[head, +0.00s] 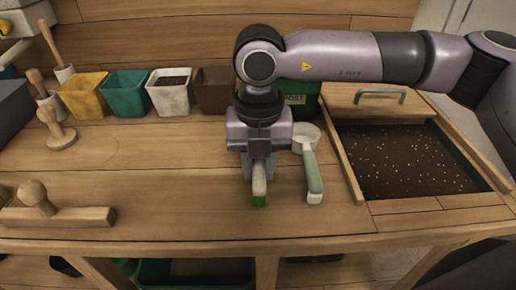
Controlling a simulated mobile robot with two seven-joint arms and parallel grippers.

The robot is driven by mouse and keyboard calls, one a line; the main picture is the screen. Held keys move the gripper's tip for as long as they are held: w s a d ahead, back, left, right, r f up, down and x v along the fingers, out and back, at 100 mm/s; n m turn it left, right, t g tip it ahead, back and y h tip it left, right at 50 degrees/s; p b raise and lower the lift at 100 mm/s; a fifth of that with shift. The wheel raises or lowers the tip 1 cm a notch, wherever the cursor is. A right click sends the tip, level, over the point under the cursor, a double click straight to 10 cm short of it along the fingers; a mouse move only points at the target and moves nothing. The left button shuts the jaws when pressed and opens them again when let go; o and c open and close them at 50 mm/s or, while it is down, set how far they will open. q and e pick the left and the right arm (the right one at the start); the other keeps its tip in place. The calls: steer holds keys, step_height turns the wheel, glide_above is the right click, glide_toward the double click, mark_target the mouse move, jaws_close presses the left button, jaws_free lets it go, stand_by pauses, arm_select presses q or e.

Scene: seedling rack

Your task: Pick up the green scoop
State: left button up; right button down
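My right gripper (258,172) points down over the middle of the bench. Its two fingers stand close on both sides of a beige handle with a green end (260,201), with no clear gap between. The handle's end points to the bench's front edge and lies on or just over the wood. I take this as the green scoop; its bowl is hidden behind the gripper. Just right of it lies a second scoop with a pale green handle (313,173), a white handle end and a round white bowl (306,134). My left gripper is not in view.
Yellow (86,97), teal (125,94), white (171,93) and brown (214,93) pots stand at the back. A soil bed (404,161) with a wooden frame is at right. Wooden tools (57,215) lie at left. The bench's front middle is clear.

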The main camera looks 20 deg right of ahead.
mark_target(258, 161)
steer(key=shift+r, duration=0.5)
step_height(258, 161, up, 19)
steer(key=p, duration=0.1)
steer(key=shift+p, duration=0.35)
